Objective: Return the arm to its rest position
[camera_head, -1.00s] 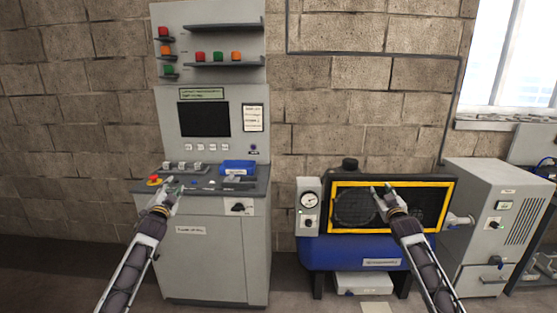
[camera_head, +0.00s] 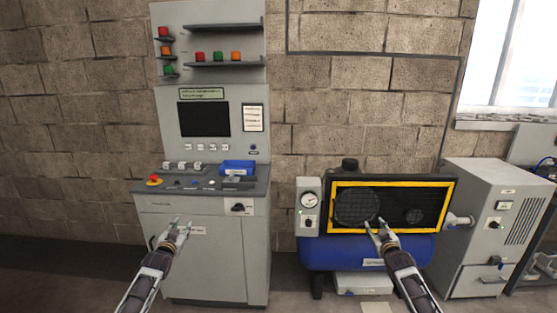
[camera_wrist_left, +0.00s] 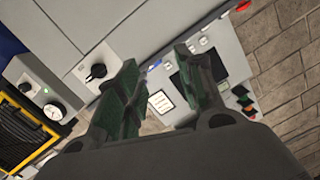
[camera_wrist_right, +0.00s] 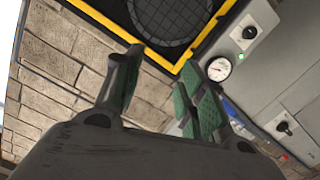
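My left gripper (camera_head: 182,226) is in front of the lower door of the grey control cabinet (camera_head: 190,270), below its console. In the left wrist view its two green-padded fingers (camera_wrist_left: 158,88) are apart with nothing between them. My right gripper (camera_head: 378,228) is in front of the lower edge of the yellow-framed compressor grille (camera_head: 430,208). In the right wrist view its fingers (camera_wrist_right: 155,95) are apart and empty. Both forearms reach up from the bottom of the head view.
The console carries a red emergency button (camera_head: 154,180), small switches and a blue tray (camera_head: 238,167). A blue compressor tank (camera_head: 325,255) stands right of the cabinet. A grey box unit (camera_head: 480,215) stands further right. A brick wall (camera_head: 330,110) is behind.

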